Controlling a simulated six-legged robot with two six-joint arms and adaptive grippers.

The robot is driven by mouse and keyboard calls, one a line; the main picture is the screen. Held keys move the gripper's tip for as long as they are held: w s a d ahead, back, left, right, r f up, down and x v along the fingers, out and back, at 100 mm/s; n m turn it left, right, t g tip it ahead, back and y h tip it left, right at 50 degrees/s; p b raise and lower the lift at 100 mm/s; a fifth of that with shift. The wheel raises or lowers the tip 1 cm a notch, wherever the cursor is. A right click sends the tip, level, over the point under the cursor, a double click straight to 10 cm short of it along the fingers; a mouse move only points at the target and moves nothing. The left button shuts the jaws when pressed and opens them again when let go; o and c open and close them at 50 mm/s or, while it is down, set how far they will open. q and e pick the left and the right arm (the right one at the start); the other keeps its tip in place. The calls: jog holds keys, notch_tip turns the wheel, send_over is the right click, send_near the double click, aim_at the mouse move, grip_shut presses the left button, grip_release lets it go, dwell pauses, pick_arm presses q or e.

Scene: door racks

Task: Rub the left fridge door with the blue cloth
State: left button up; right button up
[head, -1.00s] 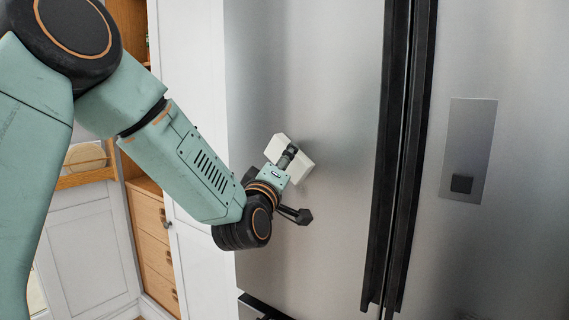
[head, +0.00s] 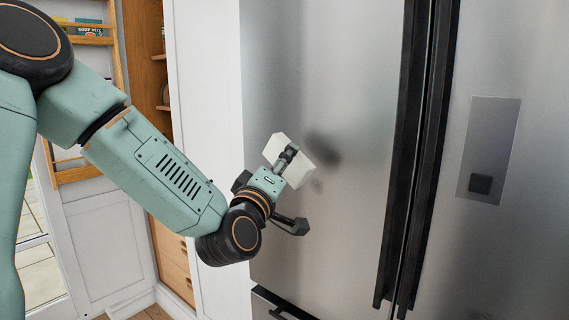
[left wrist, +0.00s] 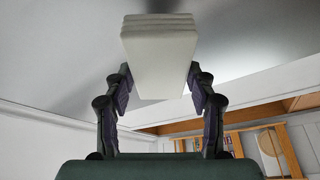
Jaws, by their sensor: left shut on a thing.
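The left fridge door (head: 345,200) is a tall brushed-steel panel, closed, in the middle of the head view. My left gripper (head: 288,158) is in front of its left part, shut on a folded, thick, off-white cloth (head: 297,172). No blue cloth shows. In the left wrist view the cloth (left wrist: 160,55) looks like a layered pale block between the two dark fingers, with the grey door surface beyond it. A dark blurred reflection lies on the door just right of the cloth, and a small gap seems to separate them. My right gripper is not in view.
Long black vertical handles (head: 420,150) stand out along the door's right edge. The right fridge door (head: 510,60) has a recessed dispenser panel (head: 489,150). A white cabinet side (head: 207,120) and wooden shelves (head: 148,60) stand to the left.

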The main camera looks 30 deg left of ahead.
pick_arm(q)
jog(key=s+p, duration=0.1)
jog(key=s, duration=0.2)
jog(key=shift+s+a+p, duration=0.1)
jog(key=shift+a+p, duration=0.05)
jog(key=shift+p, duration=0.2)
dwell(0.3)
